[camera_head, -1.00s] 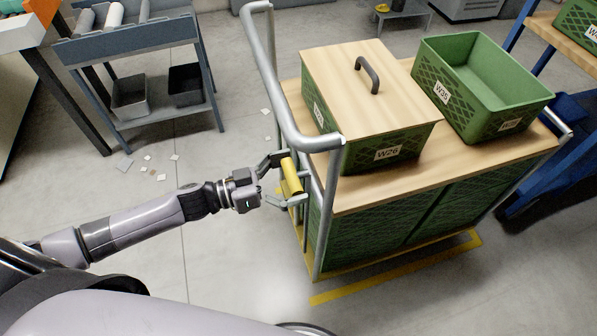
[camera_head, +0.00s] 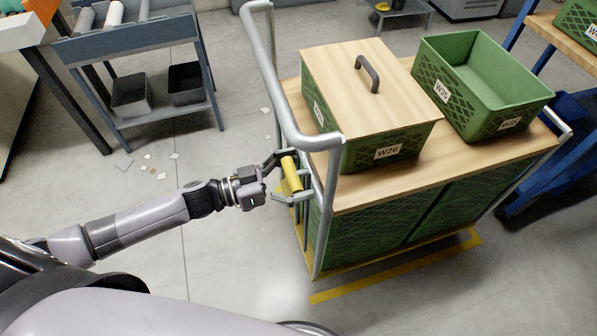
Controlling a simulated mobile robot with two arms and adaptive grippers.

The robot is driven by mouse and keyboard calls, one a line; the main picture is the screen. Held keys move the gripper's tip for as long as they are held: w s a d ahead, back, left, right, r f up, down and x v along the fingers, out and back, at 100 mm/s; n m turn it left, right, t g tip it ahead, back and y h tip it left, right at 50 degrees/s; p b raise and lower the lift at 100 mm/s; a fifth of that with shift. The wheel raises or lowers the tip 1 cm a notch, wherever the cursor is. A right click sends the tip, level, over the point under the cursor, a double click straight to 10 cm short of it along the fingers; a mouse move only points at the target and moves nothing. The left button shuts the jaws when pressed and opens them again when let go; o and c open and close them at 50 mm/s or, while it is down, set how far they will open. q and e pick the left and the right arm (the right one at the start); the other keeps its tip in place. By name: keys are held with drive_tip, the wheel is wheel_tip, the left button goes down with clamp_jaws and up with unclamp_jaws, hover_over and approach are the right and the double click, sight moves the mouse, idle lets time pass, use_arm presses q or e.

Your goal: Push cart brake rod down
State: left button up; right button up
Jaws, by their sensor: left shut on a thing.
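The cart (camera_head: 345,200) has a wooden top, green crates below and a grey tube handle (camera_head: 273,70) at its left end. The yellow brake rod (camera_head: 291,174) is on the cart's left end, under the handle bar, and looks tilted. My left gripper (camera_head: 288,177) reaches it from the left, with one finger at its upper end and one at its lower end. The gripper is shut on the rod. The rod's mount is partly hidden by the fingers and handle tubes. My right gripper is not in view.
A lidded green crate (camera_head: 388,152) and an open green crate (camera_head: 470,95) stand on the cart top. A yellow floor line (camera_head: 400,280) runs along the cart's front.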

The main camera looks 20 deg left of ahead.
use_arm(q)
drive_tip(key=c, duration=0.4)
wheel_tip(320, 180, down, 6)
drive_tip(key=shift+r+b, duration=0.25)
drive_tip(key=shift+b, duration=0.95)
drive_tip(key=o, duration=1.3)
drive_tip(key=shift+f, duration=0.1)
drive_tip(key=shift+o, duration=0.2)
drive_tip(key=shift+a, duration=0.1)
